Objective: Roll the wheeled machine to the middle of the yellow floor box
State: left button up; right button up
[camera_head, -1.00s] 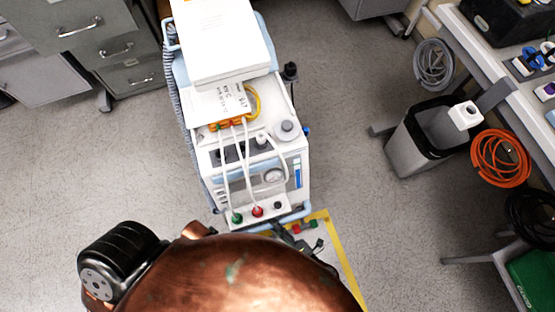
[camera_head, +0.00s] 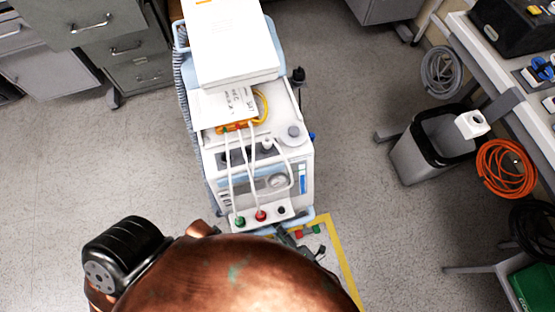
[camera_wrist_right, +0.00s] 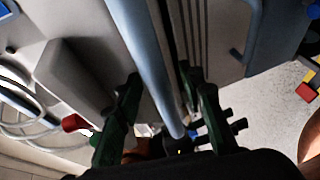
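The wheeled machine (camera_head: 262,185), white with pale blue trim, stands upright in the middle of the head view. Its front lower edge is beside the far edge of the yellow floor box (camera_head: 345,262); only that box's far right corner and right side show, the rest being hidden by my body. My right gripper (camera_head: 293,240) is low at the machine's front, partly hidden. In the right wrist view, the dark green fingers of this gripper (camera_wrist_right: 165,110) straddle a blue-grey bar (camera_wrist_right: 150,50) of the machine, with gaps visible beside it. My left gripper is out of view.
Grey cabinets (camera_head: 115,45) stand at the back left. A grey bin with a black liner (camera_head: 415,160), an orange cable coil (camera_head: 507,168) and a workbench (camera_head: 480,60) line the right. Grey floor (camera_head: 90,155) is clear left of the machine.

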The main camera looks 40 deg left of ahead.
jog(key=v, duration=1.2)
jog(key=shift+f, duration=0.1)
